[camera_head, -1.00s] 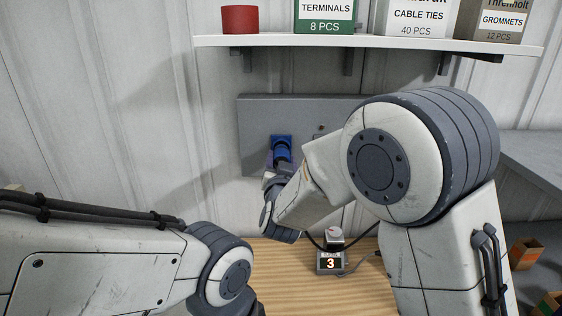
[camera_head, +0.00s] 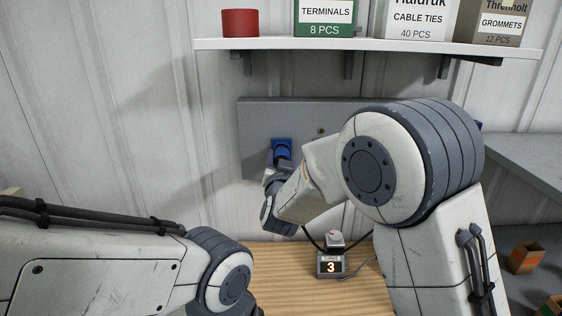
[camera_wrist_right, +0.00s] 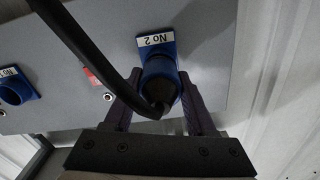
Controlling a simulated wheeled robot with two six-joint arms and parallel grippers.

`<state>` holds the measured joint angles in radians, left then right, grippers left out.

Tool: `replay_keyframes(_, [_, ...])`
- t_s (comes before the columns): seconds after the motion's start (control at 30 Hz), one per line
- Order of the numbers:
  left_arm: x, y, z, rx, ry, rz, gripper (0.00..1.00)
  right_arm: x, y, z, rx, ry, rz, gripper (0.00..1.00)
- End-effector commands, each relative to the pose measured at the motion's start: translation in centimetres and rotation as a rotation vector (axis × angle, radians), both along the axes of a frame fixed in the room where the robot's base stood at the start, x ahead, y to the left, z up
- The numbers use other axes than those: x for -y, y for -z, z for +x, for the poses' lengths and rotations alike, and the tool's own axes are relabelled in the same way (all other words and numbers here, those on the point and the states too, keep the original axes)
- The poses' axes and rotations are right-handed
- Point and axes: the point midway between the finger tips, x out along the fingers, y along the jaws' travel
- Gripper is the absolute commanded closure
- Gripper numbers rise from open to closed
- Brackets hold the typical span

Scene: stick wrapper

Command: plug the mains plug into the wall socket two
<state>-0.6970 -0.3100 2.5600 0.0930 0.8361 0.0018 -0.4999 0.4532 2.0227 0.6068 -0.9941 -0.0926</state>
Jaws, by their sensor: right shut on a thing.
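Socket two is a blue socket (camera_wrist_right: 158,50) labelled "No 2" on the grey wall panel (camera_head: 255,118); it also shows in the head view (camera_head: 281,145). My right gripper (camera_wrist_right: 160,105) is shut on the black mains plug (camera_wrist_right: 158,92), with a finger on each side. The plug is lined up with the blue collar and appears to be at or inside its mouth; how deep it sits is hidden. A thick black cable (camera_wrist_right: 92,52) runs from the plug. In the head view my right gripper (camera_head: 279,163) is small and partly hidden. My left gripper is out of view.
Another blue socket (camera_wrist_right: 15,88) sits along the panel. A small box showing "3" (camera_head: 331,266) stands on the wooden bench (camera_head: 280,275). A shelf (camera_head: 370,44) with boxes and a red container (camera_head: 240,22) hangs above the panel.

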Motion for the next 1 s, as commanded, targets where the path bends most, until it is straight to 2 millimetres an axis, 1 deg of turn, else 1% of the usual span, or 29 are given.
replay_keyframes(0.37, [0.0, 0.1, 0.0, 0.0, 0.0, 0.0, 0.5, 0.0, 0.0, 0.9, 0.002, 0.0, -0.001, 1.0])
replay_keyframes(0.4, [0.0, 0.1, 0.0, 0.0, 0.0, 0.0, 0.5, 0.0, -0.1, 0.9, 0.002, 0.0, -0.001, 0.36])
replay_keyframes(0.47, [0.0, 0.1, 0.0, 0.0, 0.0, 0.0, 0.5, 0.0, -0.1, 0.9, 0.002, 0.0, -0.001, 0.13])
replay_keyframes(0.5, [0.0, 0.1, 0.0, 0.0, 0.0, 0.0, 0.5, 0.0, -0.1, 0.9, 0.002, 0.0, -0.001, 0.09])
replay_keyframes(0.83, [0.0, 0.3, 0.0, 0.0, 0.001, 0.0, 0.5, 0.0, 0.1, 0.6, 0.0, 0.0, 0.0, 0.09])
replay_keyframes(0.93, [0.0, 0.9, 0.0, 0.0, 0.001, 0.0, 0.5, 0.0, 0.2, -0.4, 0.0, -0.001, 0.0, 0.09])
replay_keyframes(1.0, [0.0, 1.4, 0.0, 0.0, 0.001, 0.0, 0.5, -0.1, 0.3, -1.6, 0.001, -0.004, 0.0, 0.09])
